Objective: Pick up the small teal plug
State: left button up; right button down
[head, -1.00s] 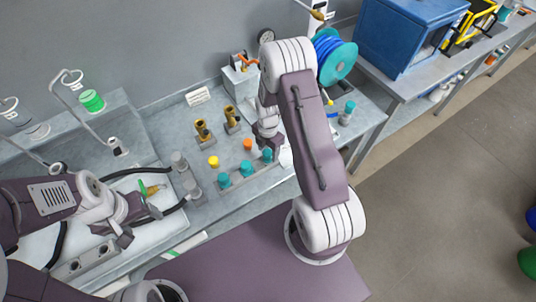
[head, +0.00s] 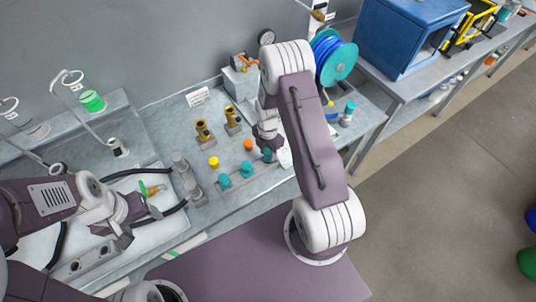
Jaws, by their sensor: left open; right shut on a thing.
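Several small teal plugs stand in a row along the front of the grey bench. The left one (head: 224,180) and the middle one (head: 247,169) are in plain view. The right one (head: 267,156) shows only in part, below my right gripper (head: 268,150). That gripper points down and is shut on this right plug, with its fingertips mostly hidden behind my arm. My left gripper (head: 135,225) is open over the white area at the left, apart from the plugs.
A yellow plug (head: 213,162) and an orange plug (head: 248,145) lie behind the teal row. Brass fittings (head: 203,131) stand further back. Grey cylinders (head: 194,190) and black hoses (head: 150,171) are at the left. A teal spool (head: 340,62) stands at the back right.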

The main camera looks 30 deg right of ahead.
notch_tip(320, 180, up, 3)
jog(key=shift+f+b, duration=0.15)
jog(key=shift+b, duration=0.3)
jog(key=s+d+r+b, duration=0.2)
jog(key=s+d+r, duration=0.5)
jog(key=d, duration=0.1)
jog(key=shift+s+d+r, duration=0.15)
jog(key=shift+s+d, duration=0.2)
jog(key=shift+s, duration=0.05)
